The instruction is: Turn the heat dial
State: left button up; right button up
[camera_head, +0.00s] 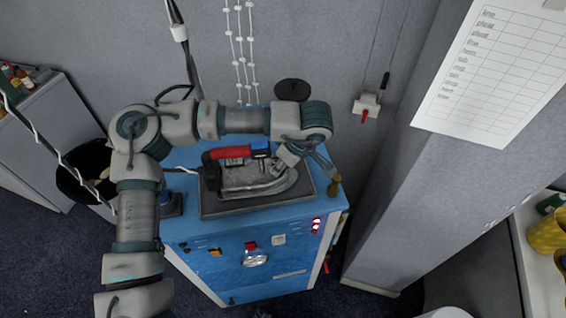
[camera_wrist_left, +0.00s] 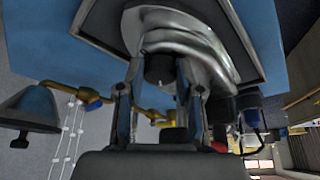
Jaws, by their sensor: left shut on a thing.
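A metal iron (camera_head: 262,184) with a red and blue handle (camera_head: 234,153) lies on a dark pad (camera_head: 222,208) on top of a blue cabinet. My left gripper (camera_head: 281,168) reaches down to the iron's upper side, to the right of the handle. In the left wrist view the iron's metal body (camera_wrist_left: 180,35) fills the top middle. A dark round knob, which looks like the heat dial (camera_wrist_left: 160,68), sits between the fingers of my left gripper (camera_wrist_left: 160,82). The gripper is shut on it; the exact contact is partly hidden. My right gripper is not in view.
The blue cabinet (camera_head: 205,262) has buttons and lights on its front. A brass fitting (camera_head: 335,186) stands at its right edge. A grey column (camera_head: 405,200) rises to the right, and a black bin (camera_head: 72,185) stands on the left. Cables hang along the wall.

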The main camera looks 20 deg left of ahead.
pick_arm(q)
jog(key=shift+a+n, duration=0.1)
jog(key=shift+n, duration=0.3)
jog(key=shift+w+n+g+y, duration=0.15)
jog(key=shift+n+g+y, duration=0.2)
jog(key=shift+n, duration=0.45)
jog(key=shift+n+g+p, duration=0.45)
jog(key=shift+n, duration=0.35)
jog(key=shift+w+n+g+p, duration=0.1)
jog(key=shift+n+g+p, duration=0.2)
jog(key=shift+n, duration=0.7)
jog(key=n+g+p, duration=0.1)
jog(key=n, duration=0.2)
jog(key=n+g+h+p, duration=0.1)
jog(key=n+p, duration=0.1)
jog(key=n, duration=0.2)
jog(key=shift+w+a+g+h, duration=0.2)
jog(key=shift+g+h, duration=0.05)
jog(key=shift+g, duration=0.15)
jog(key=shift+n+p, duration=0.35)
jog(key=shift+n, duration=0.65)
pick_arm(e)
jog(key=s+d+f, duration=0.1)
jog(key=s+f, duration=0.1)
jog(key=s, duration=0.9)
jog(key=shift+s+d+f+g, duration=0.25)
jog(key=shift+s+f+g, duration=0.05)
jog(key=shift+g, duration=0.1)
